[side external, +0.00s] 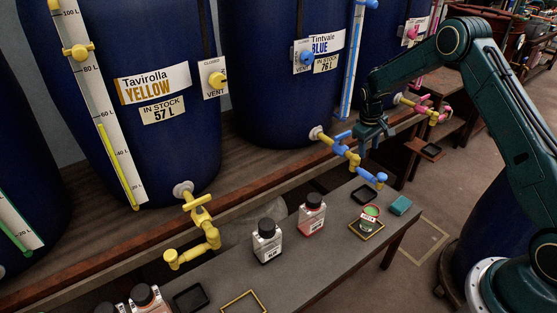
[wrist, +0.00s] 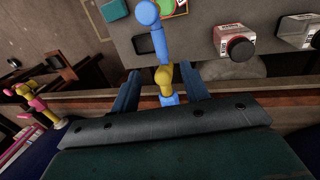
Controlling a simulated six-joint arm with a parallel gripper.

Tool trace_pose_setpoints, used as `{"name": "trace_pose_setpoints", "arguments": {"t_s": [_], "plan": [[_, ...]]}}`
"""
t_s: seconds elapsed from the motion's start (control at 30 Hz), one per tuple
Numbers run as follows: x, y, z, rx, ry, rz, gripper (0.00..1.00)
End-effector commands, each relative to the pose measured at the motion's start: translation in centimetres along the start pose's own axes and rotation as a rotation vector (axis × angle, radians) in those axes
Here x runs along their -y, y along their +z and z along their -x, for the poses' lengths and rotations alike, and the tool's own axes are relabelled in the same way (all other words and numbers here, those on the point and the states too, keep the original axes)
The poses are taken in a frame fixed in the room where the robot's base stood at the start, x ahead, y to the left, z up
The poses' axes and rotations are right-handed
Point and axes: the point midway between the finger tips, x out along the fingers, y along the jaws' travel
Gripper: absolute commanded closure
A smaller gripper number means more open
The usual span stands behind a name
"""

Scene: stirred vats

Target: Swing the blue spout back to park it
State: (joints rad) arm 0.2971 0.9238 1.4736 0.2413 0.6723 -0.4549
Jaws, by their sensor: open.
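The blue spout (side external: 369,174) sticks out from the blue vat's tap over the grey bench, with a yellow joint at its root. Its outlet end is near the open green-topped jar (side external: 371,211); I cannot tell if it is right above it. In the wrist view the spout (wrist: 159,42) runs up from the yellow joint, its end overlapping the jar's left side. My gripper (side external: 368,140) is open at the tap. In the wrist view its fingers (wrist: 160,88) stand apart on either side of the tap, with gaps. Contact in the side view is unclear.
The jar stands in a yellow-framed square (side external: 367,229) beside a teal block (side external: 401,205) and a black tray (side external: 361,195). Two capped bottles (side external: 312,214) (side external: 267,240) stand left of it. The yellow tap (side external: 200,222) and pink tap (side external: 433,113) flank the blue one. The blue vat (side external: 280,100) is behind.

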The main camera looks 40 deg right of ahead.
Motion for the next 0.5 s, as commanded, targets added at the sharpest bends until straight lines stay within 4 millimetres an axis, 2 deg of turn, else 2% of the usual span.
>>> {"name": "trace_pose_setpoints", "arguments": {"t_s": [0.5], "plan": [[0.0, 0.1, -7.5, 0.002, -0.002, -0.001, 0.55]]}}
